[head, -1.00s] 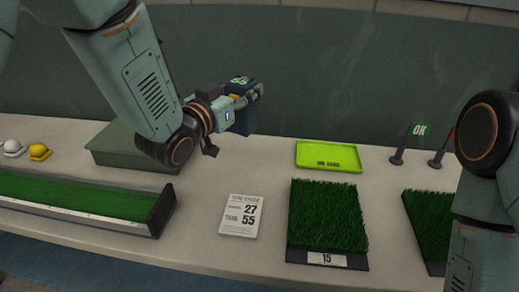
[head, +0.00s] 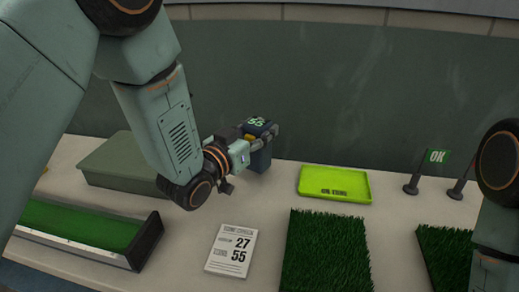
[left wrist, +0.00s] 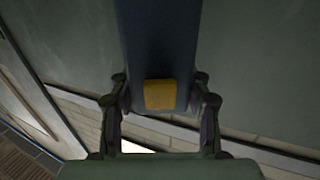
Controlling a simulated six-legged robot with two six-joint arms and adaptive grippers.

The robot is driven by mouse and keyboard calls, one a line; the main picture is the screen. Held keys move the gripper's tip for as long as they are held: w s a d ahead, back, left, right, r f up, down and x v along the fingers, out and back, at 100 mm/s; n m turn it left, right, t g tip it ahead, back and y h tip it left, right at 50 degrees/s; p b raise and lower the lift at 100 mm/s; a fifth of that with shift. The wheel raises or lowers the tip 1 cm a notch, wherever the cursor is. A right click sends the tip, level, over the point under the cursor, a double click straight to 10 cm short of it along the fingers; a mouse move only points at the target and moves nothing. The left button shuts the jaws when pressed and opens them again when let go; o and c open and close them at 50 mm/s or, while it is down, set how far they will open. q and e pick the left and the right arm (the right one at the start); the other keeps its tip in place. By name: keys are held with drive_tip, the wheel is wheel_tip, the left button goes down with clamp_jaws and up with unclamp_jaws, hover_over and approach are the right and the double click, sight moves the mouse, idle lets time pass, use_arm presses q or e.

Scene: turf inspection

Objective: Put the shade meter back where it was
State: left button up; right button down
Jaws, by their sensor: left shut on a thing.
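The shade meter (head: 260,157) is a dark blue box with green digits "55" on its top. My left gripper (head: 264,137) is shut on it and holds it upright at the back of the counter, between the green case and the lime tray. I cannot tell whether its base touches the counter. In the left wrist view the meter (left wrist: 158,45) with its yellow patch stands between the two fingers of the left gripper (left wrist: 163,98). My right arm is at the right edge of the head view; its gripper is out of view.
A lime tray (head: 312,188) lies right of the meter and a green case (head: 125,160) left. In front are a card (head: 231,248) reading 27 and 55, turf samples (head: 327,255) and a turf trough (head: 148,240). An OK flag (head: 437,157) stands right.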

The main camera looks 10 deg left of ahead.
use_arm(q)
drive_tip(key=f, duration=0.1)
drive_tip(key=f+b, duration=0.1)
drive_tip(key=f, duration=0.1)
drive_tip(key=shift+s+f, duration=0.1)
drive_tip(key=shift+s, duration=0.3)
drive_tip(key=shift+w+f, duration=0.2)
drive_tip(key=shift+w, duration=0.2)
drive_tip(key=o, duration=1)
drive_tip(key=shift+s+a, duration=0.1)
drive_tip(key=shift+a, duration=0.05)
drive_tip(key=shift+c, duration=0.2)
drive_tip(key=o, duration=0.3)
drive_tip(key=shift+s+a+r, duration=0.1)
drive_tip(key=shift+s+r, duration=0.1)
drive_tip(key=shift+s, duration=0.1)
drive_tip(key=shift+o, duration=0.5)
drive_tip(key=shift+w+d, duration=0.15)
drive_tip(key=shift+d, duration=0.1)
drive_tip(key=shift+w+a+f, duration=0.1)
drive_tip(key=shift+w+f, duration=0.05)
drive_tip(key=shift+f, duration=0.05)
drive_tip(key=p+v, duration=0.1)
drive_tip(key=v, duration=1.1)
drive_tip(key=shift+a+r, duration=0.1)
drive_tip(key=shift+r, duration=0.05)
